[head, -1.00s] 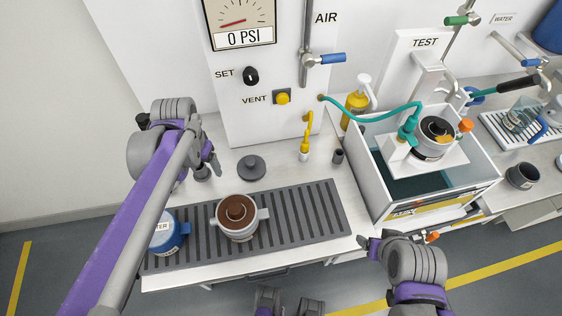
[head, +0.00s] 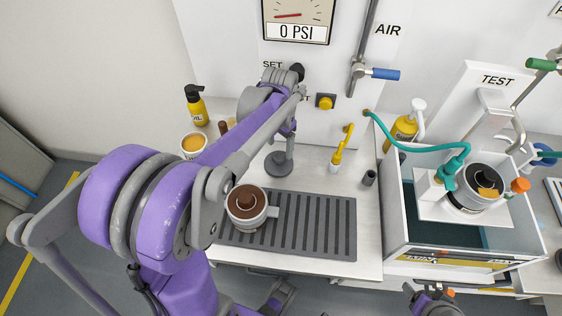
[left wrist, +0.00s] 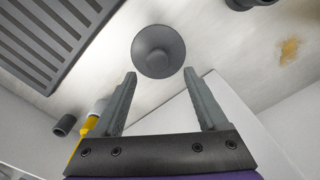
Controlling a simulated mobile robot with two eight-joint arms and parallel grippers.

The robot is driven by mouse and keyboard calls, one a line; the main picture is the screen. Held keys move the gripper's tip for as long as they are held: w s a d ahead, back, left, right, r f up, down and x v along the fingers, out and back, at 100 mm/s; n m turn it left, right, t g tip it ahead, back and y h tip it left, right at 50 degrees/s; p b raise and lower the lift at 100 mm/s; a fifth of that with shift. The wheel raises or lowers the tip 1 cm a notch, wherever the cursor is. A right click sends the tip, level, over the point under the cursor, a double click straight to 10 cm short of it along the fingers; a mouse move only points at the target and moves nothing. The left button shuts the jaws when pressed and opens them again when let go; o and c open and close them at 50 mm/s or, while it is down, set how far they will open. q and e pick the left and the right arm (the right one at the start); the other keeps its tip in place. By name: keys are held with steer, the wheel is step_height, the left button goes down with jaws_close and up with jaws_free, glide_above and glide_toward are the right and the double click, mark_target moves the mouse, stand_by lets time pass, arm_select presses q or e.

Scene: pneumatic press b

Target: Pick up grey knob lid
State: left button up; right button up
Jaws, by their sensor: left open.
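The grey knob lid (head: 278,164) is a dark grey disc with a raised round knob, lying on the light worktop behind the slatted mat. In the left wrist view, the lid (left wrist: 158,52) lies just beyond the fingertips, roughly centred between them. My left gripper (head: 289,150) is over the lid in the head view, pointing down. The left wrist view shows its fingers (left wrist: 160,73) spread apart with nothing between them. Whether a finger touches the lid is not clear. My right gripper (head: 432,291) is at the bottom edge, away from the lid, partly cut off.
The press panel (head: 330,110) rises behind.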

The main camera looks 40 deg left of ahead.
mark_target(279, 156)
arm_select(q)
steer(key=f, duration=0.4)
steer(key=shift+s, duration=0.35)
steer(key=shift+f, duration=0.5)
jaws_close()
